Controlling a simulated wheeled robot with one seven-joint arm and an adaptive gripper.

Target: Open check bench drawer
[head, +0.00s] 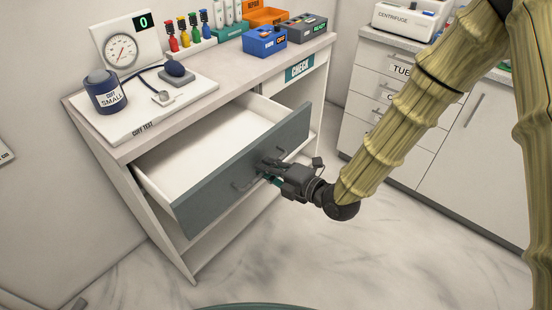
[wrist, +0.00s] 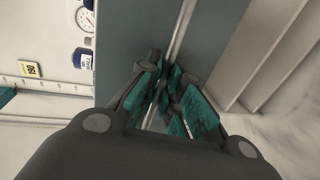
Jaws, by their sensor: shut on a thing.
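The check bench drawer (head: 213,143) stands well open, pulled out from under the bench top. Its inside is white and looks empty. Its grey front (head: 215,195) faces my gripper. A bar handle (head: 238,185) runs across that front. My gripper (head: 270,172) is at the right part of the handle, shut on it. In the wrist view the teal finger pads (wrist: 172,98) close around the thin handle bar (wrist: 182,30). The exact contact on the bar is partly hidden by the fingers.
The bench top (head: 235,80) carries a blue cuff cup (head: 105,95), a gauge (head: 122,50), several coloured bottles and blue and grey boxes. White cabinets with a centrifuge (head: 405,18) stand at the right. The floor (head: 385,240) in front is clear.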

